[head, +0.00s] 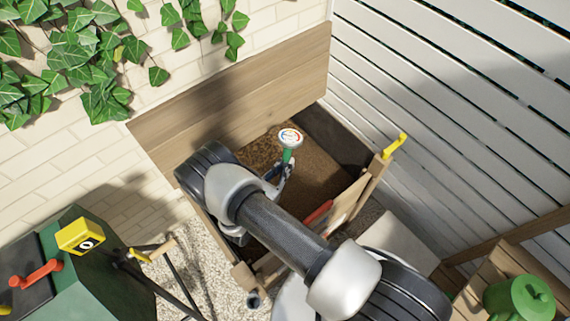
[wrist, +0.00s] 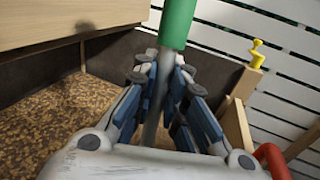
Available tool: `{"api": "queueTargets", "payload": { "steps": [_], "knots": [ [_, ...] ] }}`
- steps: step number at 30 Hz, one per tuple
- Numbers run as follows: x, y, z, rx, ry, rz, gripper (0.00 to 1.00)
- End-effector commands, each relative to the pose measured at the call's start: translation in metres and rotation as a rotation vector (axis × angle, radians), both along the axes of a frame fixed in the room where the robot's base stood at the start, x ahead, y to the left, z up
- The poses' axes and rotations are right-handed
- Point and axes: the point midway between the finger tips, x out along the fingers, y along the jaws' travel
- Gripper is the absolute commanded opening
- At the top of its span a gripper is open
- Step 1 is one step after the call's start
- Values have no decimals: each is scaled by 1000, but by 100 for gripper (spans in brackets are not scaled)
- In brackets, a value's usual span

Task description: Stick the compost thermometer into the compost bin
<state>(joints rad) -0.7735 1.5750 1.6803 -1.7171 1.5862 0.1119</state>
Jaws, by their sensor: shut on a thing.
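The compost thermometer (head: 290,138) has a round white dial with coloured marks and a green sleeve. It stands roughly upright over the compost bin (head: 335,140), a wooden box with dark inner walls and brown compost inside. My gripper (head: 284,173) is inside the bin's outline, shut on the thermometer. In the wrist view, my gripper (wrist: 162,68) has its fingers around the thin grey stem (wrist: 151,125), just below the green sleeve (wrist: 178,22). The stem's lower end is hidden by my gripper, so I cannot tell whether it touches the compost.
A wooden panel (head: 240,90) rises behind the bin. A yellow peg (head: 396,145) tops the bin's right front post, and a red handle (head: 318,212) is at its front. A dark green machine (head: 95,280) stands left; a green can (head: 519,298) stands right. White slats flank the bin.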

Motion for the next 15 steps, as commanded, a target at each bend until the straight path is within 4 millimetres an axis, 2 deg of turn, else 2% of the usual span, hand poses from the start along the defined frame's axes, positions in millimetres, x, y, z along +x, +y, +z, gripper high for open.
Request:
{"api": "queueTargets", "payload": {
  "steps": [3, 15],
  "knots": [
    [0, 0, -10, 0, -1, 0, 0],
    [0, 0, -1, 0, -1, 0, 0]
  ]
}}
